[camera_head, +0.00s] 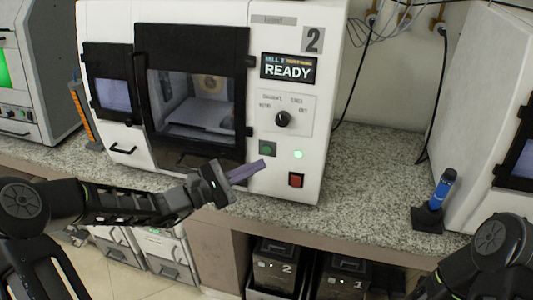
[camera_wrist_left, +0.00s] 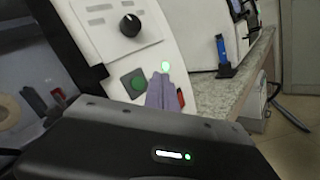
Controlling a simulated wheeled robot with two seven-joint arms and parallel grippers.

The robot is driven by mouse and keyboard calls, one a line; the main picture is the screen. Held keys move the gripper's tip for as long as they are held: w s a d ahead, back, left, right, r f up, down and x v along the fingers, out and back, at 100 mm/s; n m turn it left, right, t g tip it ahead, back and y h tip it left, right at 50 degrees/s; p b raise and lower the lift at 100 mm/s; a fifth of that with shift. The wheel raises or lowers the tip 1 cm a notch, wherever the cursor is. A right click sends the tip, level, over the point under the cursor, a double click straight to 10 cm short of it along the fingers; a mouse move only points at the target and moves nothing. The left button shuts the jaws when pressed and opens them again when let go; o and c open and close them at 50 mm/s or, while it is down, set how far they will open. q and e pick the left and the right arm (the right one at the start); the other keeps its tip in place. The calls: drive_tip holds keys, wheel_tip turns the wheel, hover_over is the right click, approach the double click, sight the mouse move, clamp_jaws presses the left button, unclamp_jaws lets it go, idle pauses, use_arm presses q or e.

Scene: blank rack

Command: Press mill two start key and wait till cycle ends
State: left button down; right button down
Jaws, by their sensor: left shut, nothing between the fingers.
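Mill 2 (camera_head: 270,20) is a white machine on the counter with its dark-framed window door closed. Its display (camera_head: 288,68) reads READY. A green start key (camera_head: 267,148) sits on the lower panel, beside a lit green lamp (camera_head: 298,154) and above a red button (camera_head: 295,180). My left gripper (camera_head: 262,164) is shut and empty, its purple-grey fingers pointing at the panel just below the green key. In the left wrist view the fingertips (camera_wrist_left: 160,78) are close to the right of the green key (camera_wrist_left: 136,84); contact cannot be told. My right gripper is out of view.
A black knob (camera_head: 283,119) is above the keys. A blue bottle-like item (camera_head: 443,186) stands in a black holder on the granite counter (camera_head: 370,190). Other white machines flank mill 2. Dark bins marked 2 (camera_head: 277,267) and 1 (camera_head: 345,277) are below the counter.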

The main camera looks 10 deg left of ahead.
sight(267, 150)
use_arm(q)
drive_tip(key=shift+w+d+b, duration=0.1)
drive_tip(key=shift+w+b, duration=0.25)
drive_tip(key=shift+w, duration=1.3)
idle(0.8)
drive_tip(key=shift+w+f, duration=0.1)
drive_tip(key=shift+w, duration=0.35)
